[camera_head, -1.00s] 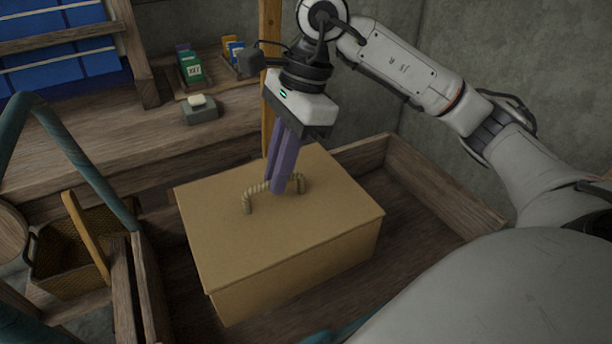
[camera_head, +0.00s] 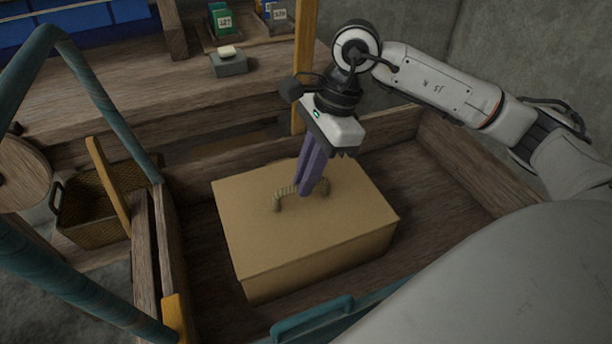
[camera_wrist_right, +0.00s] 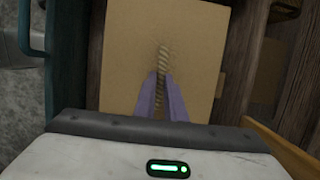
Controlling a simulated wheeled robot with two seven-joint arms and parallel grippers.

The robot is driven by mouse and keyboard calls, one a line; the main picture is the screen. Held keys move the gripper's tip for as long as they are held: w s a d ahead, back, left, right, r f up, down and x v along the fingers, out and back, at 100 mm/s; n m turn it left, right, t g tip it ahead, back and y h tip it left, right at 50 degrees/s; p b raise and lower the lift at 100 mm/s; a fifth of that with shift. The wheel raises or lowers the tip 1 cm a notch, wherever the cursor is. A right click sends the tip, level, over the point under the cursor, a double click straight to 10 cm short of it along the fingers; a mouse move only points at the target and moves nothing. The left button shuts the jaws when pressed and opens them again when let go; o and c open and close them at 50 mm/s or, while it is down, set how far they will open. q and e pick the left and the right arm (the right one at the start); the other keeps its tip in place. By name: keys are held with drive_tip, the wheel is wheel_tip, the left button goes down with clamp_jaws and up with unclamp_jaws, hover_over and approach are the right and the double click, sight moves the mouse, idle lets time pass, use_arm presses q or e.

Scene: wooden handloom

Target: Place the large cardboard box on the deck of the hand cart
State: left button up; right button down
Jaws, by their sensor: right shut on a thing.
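The large cardboard box (camera_head: 310,235) is tan and closed, with a rope handle (camera_head: 279,196) on its lid. It is within the low wooden walls of the hand cart (camera_head: 168,245), over the deck (camera_head: 440,200). I cannot tell whether its underside touches the deck. My right gripper (camera_head: 306,190) points down from above with its purple fingers shut on the rope handle. In the right wrist view the fingers (camera_wrist_right: 161,80) close around the rope (camera_wrist_right: 163,55), and the box lid (camera_wrist_right: 195,40) fills the middle. My left gripper is not in view.
A teal tube frame (camera_head: 90,100) rises at the left, and a teal handle (camera_head: 312,320) is at the front. A wicker basket (camera_head: 95,215) stands at the left. Bare deck shows right of the box.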

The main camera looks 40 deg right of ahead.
drive_tip(key=shift+r, duration=0.1)
drive_tip(key=c, duration=2.3)
unclamp_jaws()
drive_tip(key=shift+f, duration=0.2)
drive_tip(key=o, duration=0.5)
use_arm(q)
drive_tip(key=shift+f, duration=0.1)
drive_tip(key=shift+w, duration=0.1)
use_arm(e)
drive_tip(key=shift+r, duration=0.15)
drive_tip(key=shift+r, duration=0.25)
use_arm(q)
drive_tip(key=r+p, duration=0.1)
drive_tip(key=p, duration=0.1)
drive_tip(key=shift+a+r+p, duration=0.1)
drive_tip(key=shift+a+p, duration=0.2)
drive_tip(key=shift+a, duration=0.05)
use_arm(e)
drive_tip(key=v, duration=1.1)
drive_tip(key=shift+s+d+r, duration=0.1)
drive_tip(key=shift+d+r, duration=0.1)
drive_tip(key=shift+r, duration=0.1)
